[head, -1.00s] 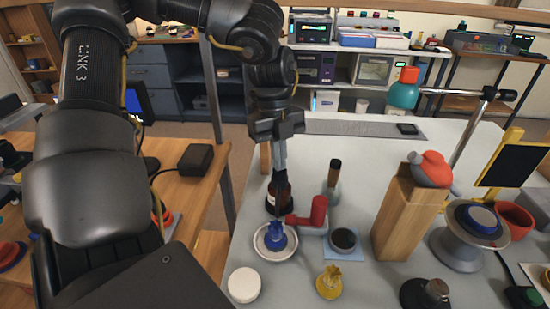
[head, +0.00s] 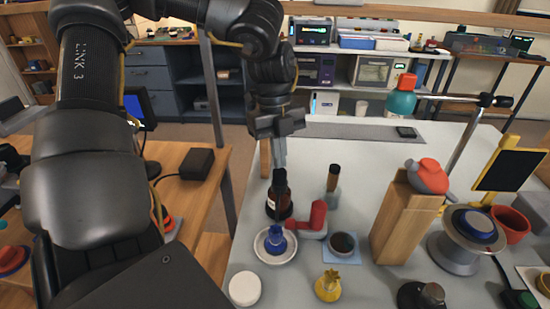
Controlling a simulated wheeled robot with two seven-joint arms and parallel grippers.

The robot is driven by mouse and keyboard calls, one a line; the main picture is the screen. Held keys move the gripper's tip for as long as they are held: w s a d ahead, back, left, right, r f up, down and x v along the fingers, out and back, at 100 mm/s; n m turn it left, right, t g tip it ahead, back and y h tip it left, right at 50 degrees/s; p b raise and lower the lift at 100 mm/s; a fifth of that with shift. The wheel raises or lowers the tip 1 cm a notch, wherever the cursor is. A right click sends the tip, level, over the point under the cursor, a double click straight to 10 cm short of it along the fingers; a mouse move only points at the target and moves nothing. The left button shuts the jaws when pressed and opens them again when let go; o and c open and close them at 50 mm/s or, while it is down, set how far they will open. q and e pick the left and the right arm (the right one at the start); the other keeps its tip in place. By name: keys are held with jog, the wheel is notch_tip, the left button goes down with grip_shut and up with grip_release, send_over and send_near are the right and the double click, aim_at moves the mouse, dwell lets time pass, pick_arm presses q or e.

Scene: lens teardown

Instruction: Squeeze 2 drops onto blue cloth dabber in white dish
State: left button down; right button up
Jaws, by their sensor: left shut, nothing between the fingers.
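A blue cloth dabber (head: 276,241) sits in the white dish (head: 261,252) on the grey-white table. My left gripper (head: 279,196) points down above and just behind the dabber, apart from it. Its thin fingers are shut and empty. A dark brown bottle with a pale label (head: 285,208) stands right behind the dish, partly hidden by the fingers. I cannot tell whether the fingers touch it. My right gripper is out of view.
A red angled piece (head: 317,219) lies right of the dish. A white round lid (head: 245,288), a yellow pouch-like piece (head: 328,286) and a dark cup on a blue pad (head: 343,244) are nearby. A tall wooden block (head: 398,222) holds a red-and-grey blower (head: 429,177).

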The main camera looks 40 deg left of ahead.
pick_arm(q)
jog(key=shift+r, duration=0.1)
notch_tip(320, 180, up, 6)
jog(key=p, duration=0.4)
dwell(0.5)
